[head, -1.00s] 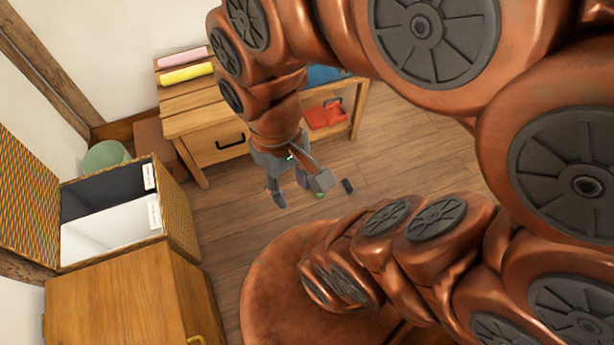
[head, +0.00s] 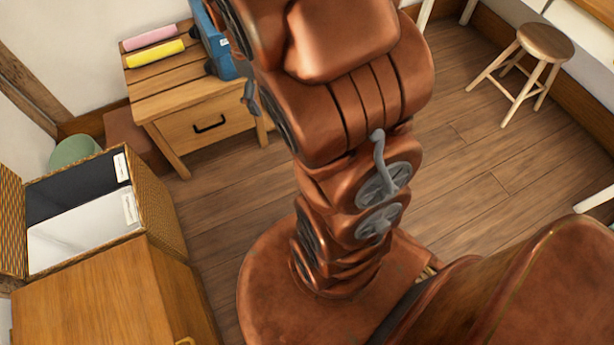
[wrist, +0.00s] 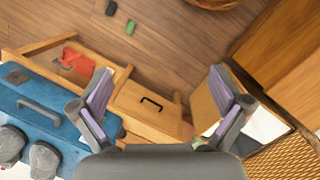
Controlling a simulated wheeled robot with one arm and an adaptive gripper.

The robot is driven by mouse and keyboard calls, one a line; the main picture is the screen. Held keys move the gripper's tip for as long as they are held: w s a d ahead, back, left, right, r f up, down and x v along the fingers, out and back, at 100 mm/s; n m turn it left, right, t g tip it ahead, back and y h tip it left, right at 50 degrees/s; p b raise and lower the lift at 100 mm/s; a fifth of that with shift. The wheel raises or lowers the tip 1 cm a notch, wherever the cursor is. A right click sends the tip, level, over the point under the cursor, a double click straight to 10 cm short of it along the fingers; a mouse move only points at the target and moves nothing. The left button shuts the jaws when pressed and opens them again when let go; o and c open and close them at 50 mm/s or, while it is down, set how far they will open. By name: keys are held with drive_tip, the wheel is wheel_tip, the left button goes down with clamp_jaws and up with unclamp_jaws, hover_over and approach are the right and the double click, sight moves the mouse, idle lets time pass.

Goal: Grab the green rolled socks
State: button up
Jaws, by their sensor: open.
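The green rolled socks (wrist: 130,27) are a small green bundle on the wood floor, near the top of the wrist view. A small dark bundle (wrist: 111,8) lies just beyond them. My gripper (wrist: 160,75) is open and empty, its two fingers with purple pads spread wide. The socks are well apart from the fingers, farther out and slightly left of the gap's middle. In the head view the socks are not visible, and my arm covers most of the gripper.
A wooden drawer table (head: 207,122) bears pink (head: 150,37) and yellow rolls (head: 155,54) and a blue case (head: 212,38). A red object (wrist: 80,64) sits on its lower shelf. A divided hamper (head: 160,205) and wooden cabinet (head: 100,295) stand left. Floor is clear toward the stool (head: 545,42).

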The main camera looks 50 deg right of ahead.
drive_tip(key=w+d+f+n+b, duration=0.2)
drive_tip(key=w+d+f+b, duration=0.3)
drive_tip(key=f, duration=0.6)
drive_tip(key=w+d+f+n+b, duration=0.2)
drive_tip(key=d+f+b, duration=0.1)
drive_tip(key=d+f, duration=0.55)
drive_tip(key=w+d+f+n+b, duration=0.25)
drive_tip(key=d+f+b, duration=0.2)
drive_tip(key=f, duration=0.75)
drive_tip(key=d+f+n+b, duration=0.2)
drive_tip(key=f+b, duration=0.1)
drive_tip(key=f, duration=1)
drive_tip(key=w+d+f+n+t+y+b, duration=0.1)
drive_tip(key=f+b, duration=0.3)
drive_tip(key=f, duration=1)
drive_tip(key=w+d+f+n+b, duration=0.1)
drive_tip(key=d+f+n+b, duration=0.1)
drive_tip(key=f, duration=1.2)
drive_tip(key=shift+w+d+f+n+t+b, duration=0.15)
drive_tip(key=shift+d+n+t+b, duration=0.3)
drive_tip(key=shift+b, duration=0.7)
drive_tip(key=shift+f+b, duration=0.6)
drive_tip(key=shift+f, duration=0.8)
drive_tip(key=shift+f+b, duration=1.5)
drive_tip(key=shift+f, duration=1.15)
drive_tip(key=shift+r, duration=0.1)
drive_tip(key=c, duration=0.8)
